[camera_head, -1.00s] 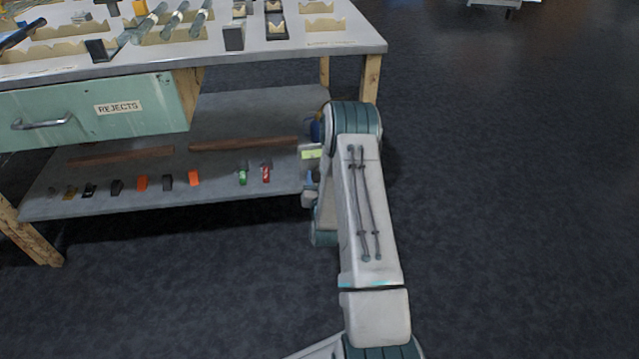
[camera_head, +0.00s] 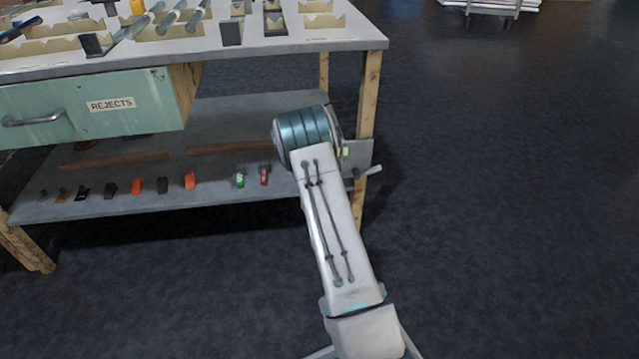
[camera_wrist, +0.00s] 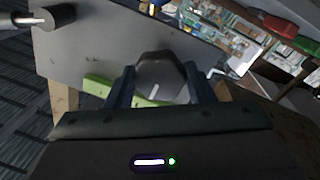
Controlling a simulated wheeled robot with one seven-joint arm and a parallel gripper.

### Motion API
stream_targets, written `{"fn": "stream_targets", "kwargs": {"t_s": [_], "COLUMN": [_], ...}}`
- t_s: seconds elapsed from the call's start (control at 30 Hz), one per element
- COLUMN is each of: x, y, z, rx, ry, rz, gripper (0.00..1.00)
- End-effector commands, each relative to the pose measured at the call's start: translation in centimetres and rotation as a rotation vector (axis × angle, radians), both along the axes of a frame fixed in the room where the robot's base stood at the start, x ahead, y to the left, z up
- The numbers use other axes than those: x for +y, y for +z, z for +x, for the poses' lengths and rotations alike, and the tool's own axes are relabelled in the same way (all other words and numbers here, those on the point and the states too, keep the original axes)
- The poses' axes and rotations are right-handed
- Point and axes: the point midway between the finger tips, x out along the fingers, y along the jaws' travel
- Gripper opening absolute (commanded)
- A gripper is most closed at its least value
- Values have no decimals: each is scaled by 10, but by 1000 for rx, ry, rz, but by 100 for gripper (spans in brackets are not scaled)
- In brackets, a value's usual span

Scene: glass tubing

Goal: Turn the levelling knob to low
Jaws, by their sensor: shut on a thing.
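In the wrist view a dark, faceted levelling knob (camera_wrist: 160,76) with a short pale pointer line sits on a grey panel (camera_wrist: 85,50). My gripper (camera_wrist: 161,88) is shut on it, one dark finger on each side. A green strip (camera_wrist: 98,86) on the panel shows beside the left finger and continues below the knob; no lettering is readable. In the head view the panel (camera_head: 358,154) stands at the bench's right front leg, partly behind my arm. My gripper and the knob are hidden there.
A lever with a dark round end (camera_wrist: 58,16) sticks out from the panel; it also shows in the head view (camera_head: 370,171). The bench's lower shelf (camera_head: 225,120) holds several small coloured blocks. The floor to the right is clear.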

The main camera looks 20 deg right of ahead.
Motion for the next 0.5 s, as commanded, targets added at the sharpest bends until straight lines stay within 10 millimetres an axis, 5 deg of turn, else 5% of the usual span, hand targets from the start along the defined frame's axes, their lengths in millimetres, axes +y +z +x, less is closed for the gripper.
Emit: {"fn": "stream_targets", "kwargs": {"t_s": [0.47,0.5], "x": [-3,-3], "y": [-2,-2], "z": [-3,-3], "rx": [13,13], "ry": [-8,-8], "rz": [-16,-16], "gripper": [25,51]}}
